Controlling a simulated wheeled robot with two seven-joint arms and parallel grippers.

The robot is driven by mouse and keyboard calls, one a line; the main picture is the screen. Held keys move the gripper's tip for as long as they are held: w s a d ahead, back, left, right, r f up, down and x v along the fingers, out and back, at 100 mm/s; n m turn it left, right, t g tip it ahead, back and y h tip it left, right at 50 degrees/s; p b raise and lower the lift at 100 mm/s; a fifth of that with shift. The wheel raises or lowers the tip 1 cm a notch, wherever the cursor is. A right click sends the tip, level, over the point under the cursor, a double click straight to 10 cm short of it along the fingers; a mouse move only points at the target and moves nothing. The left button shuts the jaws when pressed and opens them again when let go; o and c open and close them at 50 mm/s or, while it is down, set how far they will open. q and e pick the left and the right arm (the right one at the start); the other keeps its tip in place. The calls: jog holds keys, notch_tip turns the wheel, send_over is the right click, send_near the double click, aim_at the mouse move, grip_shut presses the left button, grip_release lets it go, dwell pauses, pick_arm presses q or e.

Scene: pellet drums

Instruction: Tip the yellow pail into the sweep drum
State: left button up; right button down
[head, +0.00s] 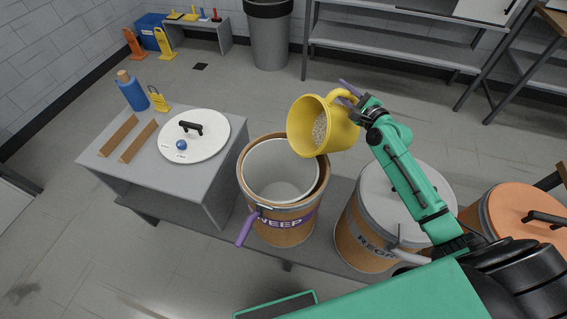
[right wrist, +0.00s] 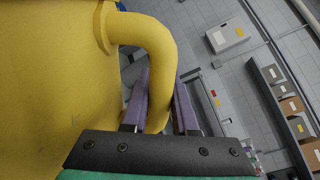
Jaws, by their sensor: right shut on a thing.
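The yellow pail (head: 340,133) is in the air over the right rim of the sweep drum, tilted with its mouth toward the left. Pale pellets (head: 319,129) show inside it. My right gripper (head: 350,92) is shut on the pail's handle, which also shows between the purple fingers in the right wrist view (right wrist: 158,95). The sweep drum (head: 283,225) is brown with a purple label and stands open, with a pale liner inside. Its purple lever (head: 246,228) hangs out at the front left. My left gripper is not in view.
A white lid (head: 205,135) with a black handle lies on the grey side table (head: 218,172) at left, near two brown strips and a blue bottle (head: 132,92). A lidded REGR drum (head: 365,233) stands right of the sweep drum, with an orange-lidded drum (head: 515,215) beyond.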

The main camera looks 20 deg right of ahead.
jog(key=shift+r, duration=0.15)
jog(key=shift+s+a+r+p, duration=0.1)
jog(key=shift+s+a+p, duration=0.05)
jog(key=shift+a+p, duration=0.15)
jog(key=shift+s+a+r+n+p, duration=0.1)
jog(key=shift+a+r+n+p, duration=0.15)
jog(key=shift+a+n+p, duration=0.6)
jog(key=shift+a+r+p, duration=0.1)
jog(key=shift+r+p, duration=0.05)
jog(key=shift+p, duration=0.5)
jog(key=shift+n, duration=0.95)
jog(key=shift+s+a+r+p, duration=0.1)
jog(key=shift+s+a+p, duration=0.1)
jog(key=shift+a+p, duration=0.85)
jog(key=shift+s+a+r+p, duration=0.1)
jog(key=shift+s+a+p, duration=0.1)
jog(key=shift+a+p, duration=0.8)
jog(key=shift+a, duration=0.15)
jog(key=shift+s+a+n+p, duration=0.25)
jog(key=shift+a+n+p, duration=0.55)
jog(key=shift+a, duration=0.45)
